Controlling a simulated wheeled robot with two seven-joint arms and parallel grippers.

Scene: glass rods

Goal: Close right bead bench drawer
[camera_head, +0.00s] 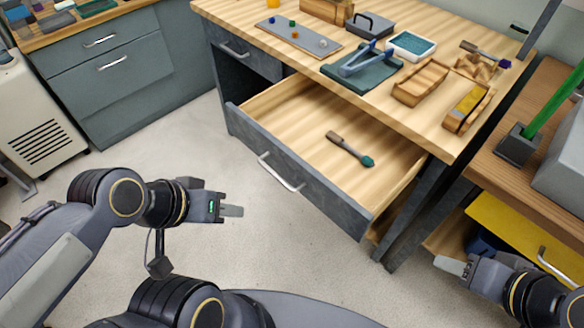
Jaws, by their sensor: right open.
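The right bead bench drawer (290,179) is pulled far out, with its pale wooden inside showing. Its dark grey front faces the lower left and carries a silver bar handle (278,173). A small tool with a wooden handle and teal end (350,149) lies inside it. My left gripper (231,211) is in front of the drawer, to the lower left of the handle and apart from it. Its fingers overlap in this view, so their gap is hidden. My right gripper (451,265) is open at the lower right, beyond the drawer's right corner, and appears empty.
The bench top (330,70) holds a bead tray (298,38), a blue tool on a teal stand (362,66) and wooden holders. The bench's left drawer (245,54) looks shut. A yellow drawer (520,238) is near my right gripper. Clear floor lies before the bench.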

